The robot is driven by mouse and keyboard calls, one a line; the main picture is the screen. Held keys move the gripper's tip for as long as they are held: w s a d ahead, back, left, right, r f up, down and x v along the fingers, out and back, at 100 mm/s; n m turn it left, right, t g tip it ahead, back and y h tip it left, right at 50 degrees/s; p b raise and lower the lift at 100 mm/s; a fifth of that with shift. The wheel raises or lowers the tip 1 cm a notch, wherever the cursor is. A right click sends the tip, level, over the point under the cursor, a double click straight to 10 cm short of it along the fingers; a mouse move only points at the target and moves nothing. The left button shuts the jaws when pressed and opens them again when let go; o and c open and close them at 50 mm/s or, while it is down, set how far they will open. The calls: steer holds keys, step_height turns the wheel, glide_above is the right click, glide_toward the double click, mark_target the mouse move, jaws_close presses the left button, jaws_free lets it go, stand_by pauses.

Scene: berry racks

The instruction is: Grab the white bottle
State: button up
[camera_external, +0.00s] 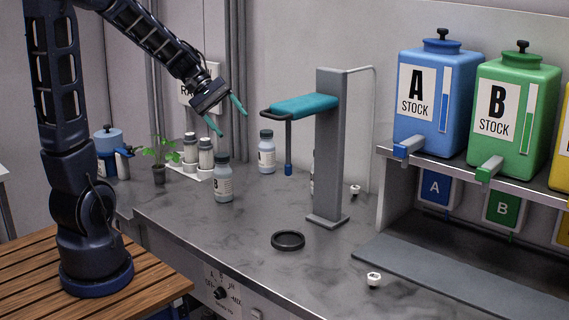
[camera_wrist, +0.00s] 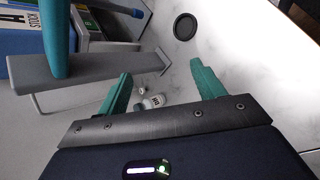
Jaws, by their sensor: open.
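My gripper (camera_external: 228,115) is open and empty, raised above the bench at its back left. Two small white bottles with dark caps, a left one (camera_external: 190,149) and a right one (camera_external: 206,156), stand upright on a white tray (camera_external: 184,172), below and left of my gripper. A grey-blue bottle (camera_external: 222,184) marked B stands below it. A pale blue-white bottle (camera_external: 266,156) stands to its right. In the wrist view, a small whitish item (camera_wrist: 153,101) shows between the open fingers (camera_wrist: 160,72), apart from them; I cannot tell which bottle it is.
A grey stand (camera_external: 327,150) with a teal arm (camera_external: 304,104) rises right of my gripper. A potted plant (camera_external: 159,158) is at the left. A black ring (camera_external: 288,240) lies on the bench (camera_external: 240,235). Stock tanks, blue (camera_external: 437,95) and green (camera_external: 515,112), sit on the right shelf.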

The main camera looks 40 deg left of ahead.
steer(key=w+a+f+n+t+h, duration=0.25)
steer(key=w+n, duration=0.25)
steer(key=w, duration=0.4)
steer(key=n+t+y, duration=0.3)
steer(key=n+t, duration=0.8)
steer(key=n, duration=0.4)
glide_toward(272, 131)
steer(key=x, duration=1)
steer(key=shift+w+a+f, duration=0.15)
steer(key=shift+a+f, duration=0.05)
steer(key=shift+f, duration=0.15)
jaws_close()
